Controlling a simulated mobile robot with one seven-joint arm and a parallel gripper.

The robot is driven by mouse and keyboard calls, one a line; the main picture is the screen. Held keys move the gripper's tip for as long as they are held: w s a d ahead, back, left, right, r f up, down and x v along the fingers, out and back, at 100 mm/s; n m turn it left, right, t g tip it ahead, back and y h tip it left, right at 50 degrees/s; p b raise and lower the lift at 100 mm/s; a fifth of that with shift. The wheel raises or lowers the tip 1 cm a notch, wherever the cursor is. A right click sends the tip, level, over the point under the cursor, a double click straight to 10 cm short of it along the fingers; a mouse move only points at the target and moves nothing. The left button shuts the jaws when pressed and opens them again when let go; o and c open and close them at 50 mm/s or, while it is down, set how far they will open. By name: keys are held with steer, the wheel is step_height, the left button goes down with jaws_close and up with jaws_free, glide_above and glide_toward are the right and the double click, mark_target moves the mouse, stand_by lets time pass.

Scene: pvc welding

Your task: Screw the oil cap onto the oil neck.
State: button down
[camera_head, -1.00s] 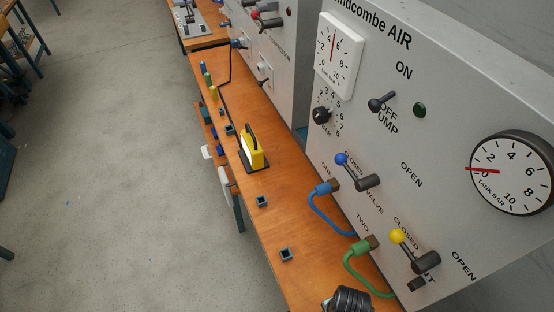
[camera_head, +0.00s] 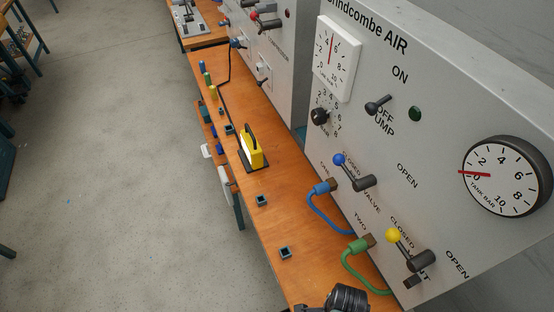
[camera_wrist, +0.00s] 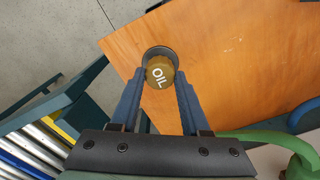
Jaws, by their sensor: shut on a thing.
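In the wrist view, my gripper (camera_wrist: 162,80) is shut on the round, brownish-gold oil cap (camera_wrist: 160,73), which has white "OIL" lettering on its top. The blue fingers hold it from both sides. A dark round rim (camera_wrist: 158,49) shows just past the cap, over the wooden bench; it may be the oil neck, but the cap covers most of it. I cannot tell whether the cap touches the rim. In the head view only a dark part of my arm shows at the bottom edge; the cap and the neck are not visible there.
The wooden bench (camera_head: 262,228) carries a yellow device (camera_head: 251,148) and small square sockets (camera_head: 285,252). The grey panel (camera_head: 440,120) with valve levers stands along its right side. A blue hose (camera_head: 318,212) and a green hose (camera_head: 350,270) loop out over the bench.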

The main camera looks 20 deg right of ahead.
steer(key=shift+c, duration=1.5)
jaws_free()
step_height(320, 180, up, 9)
steer(key=p, duration=0.9)
